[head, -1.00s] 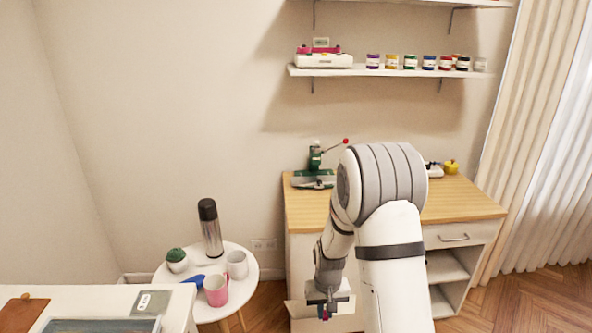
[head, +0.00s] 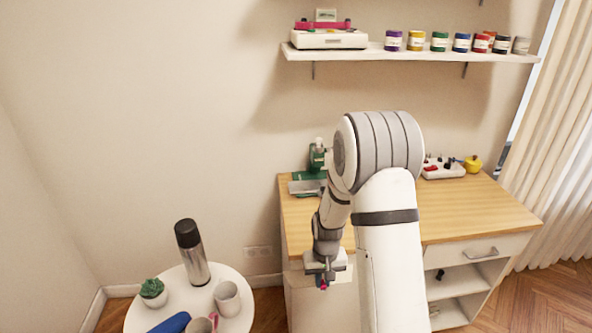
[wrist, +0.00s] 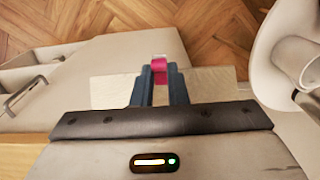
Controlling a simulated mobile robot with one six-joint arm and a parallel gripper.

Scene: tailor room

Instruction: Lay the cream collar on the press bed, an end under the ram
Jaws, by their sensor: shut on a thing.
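The cream collar (wrist: 212,83) is a flat pale strip running crosswise behind my fingers in the wrist view, with an end out to each side. My gripper (wrist: 160,78) is shut on it, with a magenta piece between the fingertips. In the head view, my gripper (head: 322,281) hangs low in front of the workbench, and a little of the collar shows beside it. The green press (head: 316,156) stands at the bench's back left, above and beyond my gripper. Its grey bed (head: 303,187) shows at the left; my arm hides the rest, and the ram is not clear.
The wooden bench top (head: 460,212) is mostly clear right of my arm. A white tray of small items (head: 443,172) and a yellow object (head: 473,164) stand at its back. A round side table (head: 241,300) at lower left bears a flask (head: 194,255), cactus and mugs.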

